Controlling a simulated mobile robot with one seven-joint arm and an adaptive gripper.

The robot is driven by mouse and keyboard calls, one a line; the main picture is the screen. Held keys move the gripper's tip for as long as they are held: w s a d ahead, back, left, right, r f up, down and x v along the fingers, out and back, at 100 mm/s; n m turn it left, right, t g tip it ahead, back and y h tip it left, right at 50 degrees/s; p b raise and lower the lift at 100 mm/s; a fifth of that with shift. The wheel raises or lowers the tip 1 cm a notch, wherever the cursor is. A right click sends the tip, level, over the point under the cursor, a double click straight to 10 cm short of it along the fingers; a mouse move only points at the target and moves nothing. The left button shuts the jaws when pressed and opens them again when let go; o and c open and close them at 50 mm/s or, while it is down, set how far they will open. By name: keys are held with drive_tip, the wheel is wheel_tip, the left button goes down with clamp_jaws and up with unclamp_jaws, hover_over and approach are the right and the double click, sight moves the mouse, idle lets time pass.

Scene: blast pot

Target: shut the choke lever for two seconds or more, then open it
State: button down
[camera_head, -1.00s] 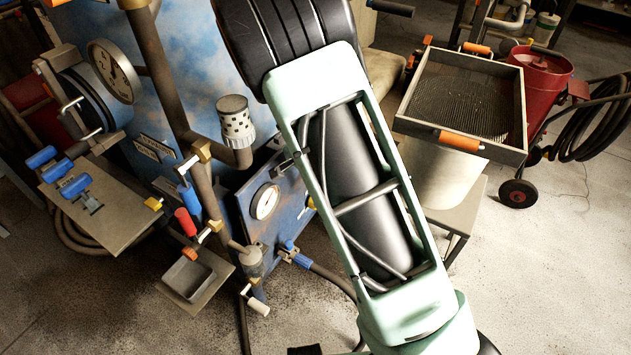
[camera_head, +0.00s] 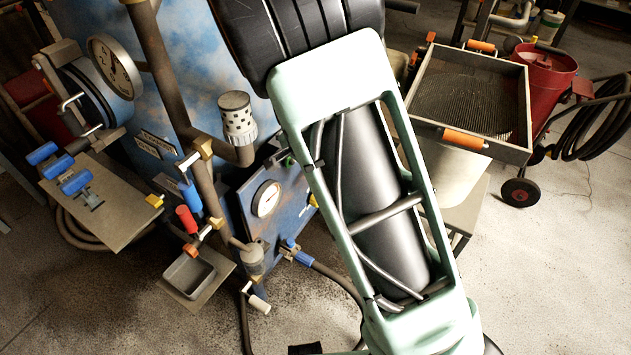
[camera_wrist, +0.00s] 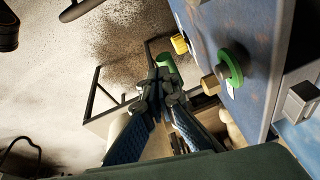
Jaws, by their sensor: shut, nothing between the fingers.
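My gripper (camera_wrist: 165,88) shows in the wrist view with its dark fingers closed together and empty. A green cylindrical grip (camera_wrist: 167,64) lies just beyond the fingertips; I cannot tell whether they touch. No lever is labelled as the choke, and I cannot tell whether this grip belongs to it. A green ring (camera_wrist: 231,70) stands on the blue panel to the right. In the head view my arm hides my gripper. A blue-handled lever (camera_head: 189,197) and a red-handled lever (camera_head: 187,218) hang on the brown pipes at the left.
A yellow knob (camera_wrist: 180,44) is near the green grip. Open floor lies at lower right.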

drive_tip(key=d+v, duration=0.1)
drive_tip(key=v, duration=0.6)
drive_tip(key=shift+w+a+r, duration=0.2)
drive_tip(key=shift+a+r, duration=0.1)
drive_tip(key=shift+a, duration=0.1)
drive_tip(key=shift+r, duration=0.1)
